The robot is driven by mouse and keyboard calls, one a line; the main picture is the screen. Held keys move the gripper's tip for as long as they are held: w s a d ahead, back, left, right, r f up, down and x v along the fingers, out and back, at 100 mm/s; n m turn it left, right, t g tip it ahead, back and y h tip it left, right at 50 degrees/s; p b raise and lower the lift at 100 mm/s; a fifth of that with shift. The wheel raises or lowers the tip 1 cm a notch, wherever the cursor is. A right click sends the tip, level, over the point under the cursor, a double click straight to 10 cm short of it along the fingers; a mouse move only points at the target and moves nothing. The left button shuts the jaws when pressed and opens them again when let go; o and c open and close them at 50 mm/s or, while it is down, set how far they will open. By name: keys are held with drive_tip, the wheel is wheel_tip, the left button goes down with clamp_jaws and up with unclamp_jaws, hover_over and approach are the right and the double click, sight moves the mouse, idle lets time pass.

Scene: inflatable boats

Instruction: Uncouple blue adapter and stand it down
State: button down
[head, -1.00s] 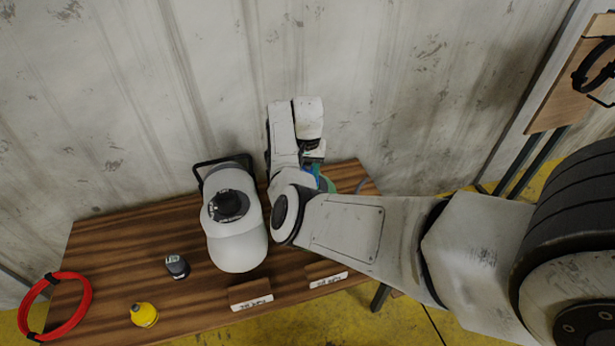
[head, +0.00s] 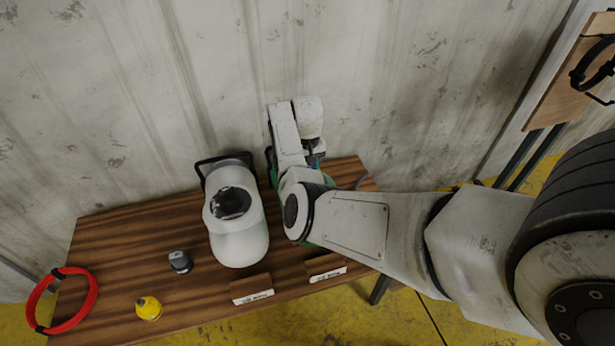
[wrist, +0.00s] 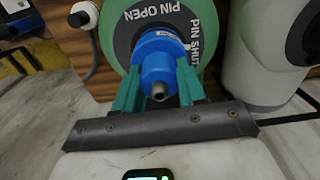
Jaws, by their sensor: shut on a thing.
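The blue adapter (wrist: 158,46) is in the middle of the wrist view, with a grey nozzle end toward the camera. My gripper (wrist: 158,80) is shut on it, one teal finger on each side. Behind it is a green disc (wrist: 118,42) lettered PIN OPEN and PIN SHUT. The adapter lies in front of the disc's centre; I cannot tell if they are joined. In the head view my arm hides the adapter and the fingers; only bits of green (head: 274,160) show around my wrist.
A white pump-like body (head: 238,240) with a dark top opening stands left of my arm on the wooden table (head: 110,245). A grey cap-like piece (head: 180,262), a yellow piece (head: 148,308) and a red ring (head: 88,305) lie farther left. Two label blocks (head: 252,288) (head: 327,270) line the front edge.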

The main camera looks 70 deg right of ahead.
drive_tip(key=shift+s+a+p, duration=0.15)
drive_tip(key=shift+s+p, duration=0.1)
drive_tip(key=shift+p, duration=0.35)
idle(0.3)
drive_tip(key=shift+r, duration=0.25)
idle(0.4)
drive_tip(key=shift+w+r, duration=0.15)
drive_tip(key=shift+r, duration=2.55)
